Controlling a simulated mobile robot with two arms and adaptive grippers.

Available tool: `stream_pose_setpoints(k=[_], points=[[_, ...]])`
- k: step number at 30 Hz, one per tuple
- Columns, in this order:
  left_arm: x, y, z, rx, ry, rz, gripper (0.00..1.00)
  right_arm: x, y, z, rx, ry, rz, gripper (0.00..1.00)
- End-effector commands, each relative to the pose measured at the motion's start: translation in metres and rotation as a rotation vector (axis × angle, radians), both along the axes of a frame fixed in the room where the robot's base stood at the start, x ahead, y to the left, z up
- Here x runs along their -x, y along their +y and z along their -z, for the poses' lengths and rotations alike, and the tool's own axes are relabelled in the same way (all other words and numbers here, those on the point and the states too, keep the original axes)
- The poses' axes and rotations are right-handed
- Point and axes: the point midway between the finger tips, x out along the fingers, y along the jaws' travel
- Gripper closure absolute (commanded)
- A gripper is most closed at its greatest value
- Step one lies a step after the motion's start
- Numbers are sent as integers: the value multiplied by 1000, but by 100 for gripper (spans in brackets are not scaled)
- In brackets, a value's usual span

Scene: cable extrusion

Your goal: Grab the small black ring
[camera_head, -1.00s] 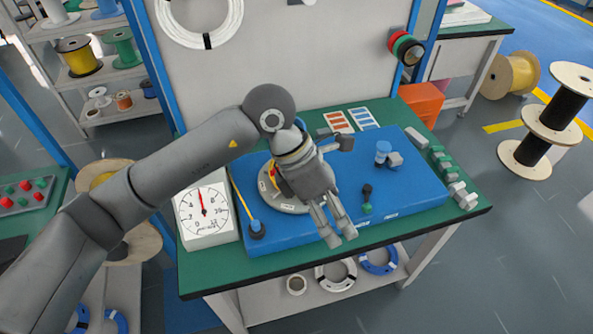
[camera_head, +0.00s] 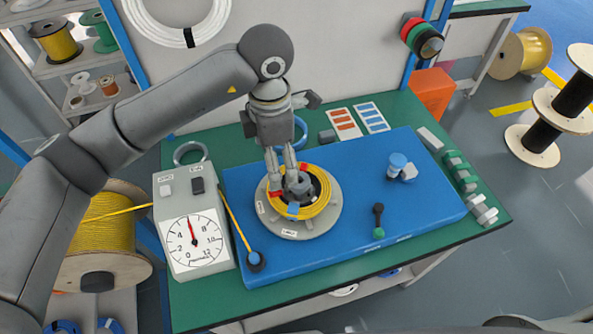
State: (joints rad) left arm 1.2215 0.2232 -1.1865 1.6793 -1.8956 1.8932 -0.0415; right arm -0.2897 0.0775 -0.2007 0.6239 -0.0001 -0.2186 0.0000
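A small black ring (camera_head: 431,45) hangs at the front of a stack of small rings on the frame post at the upper right, with a green ring (camera_head: 418,32) and a red ring (camera_head: 408,23) behind it. My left gripper (camera_head: 284,180) is far to the left and below it, pointing down over a yellow cable coil (camera_head: 321,205) on a round grey turntable (camera_head: 322,222). A narrow gap shows between its fingers, and I see nothing held. Whether the fingertips touch the coil is unclear. My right gripper is not in view.
The blue board (camera_head: 340,250) carries a blue-capped post (camera_head: 397,160) and a black-green handle (camera_head: 378,220). A dial scale (camera_head: 193,240) stands left. An orange bin (camera_head: 433,92) stands near the ring post. The board's right part has free room.

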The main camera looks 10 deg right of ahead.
Motion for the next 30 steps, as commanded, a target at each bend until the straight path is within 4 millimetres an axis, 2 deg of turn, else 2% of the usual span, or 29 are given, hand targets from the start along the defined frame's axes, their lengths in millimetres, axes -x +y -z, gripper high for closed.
stream_pose_setpoints(k=[6,10,15,19,24,30], points=[[2,0,30,-1,6,1,8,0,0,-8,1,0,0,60],[1,0,47,1,5,-1,8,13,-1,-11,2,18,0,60],[0,0,58,0,4,0,8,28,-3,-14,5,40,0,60],[-1,2,72,-1,6,-1,8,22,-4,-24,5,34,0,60],[-3,3,97,-1,5,-1,8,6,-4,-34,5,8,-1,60],[-3,2,108,0,1,0,8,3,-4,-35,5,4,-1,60]])
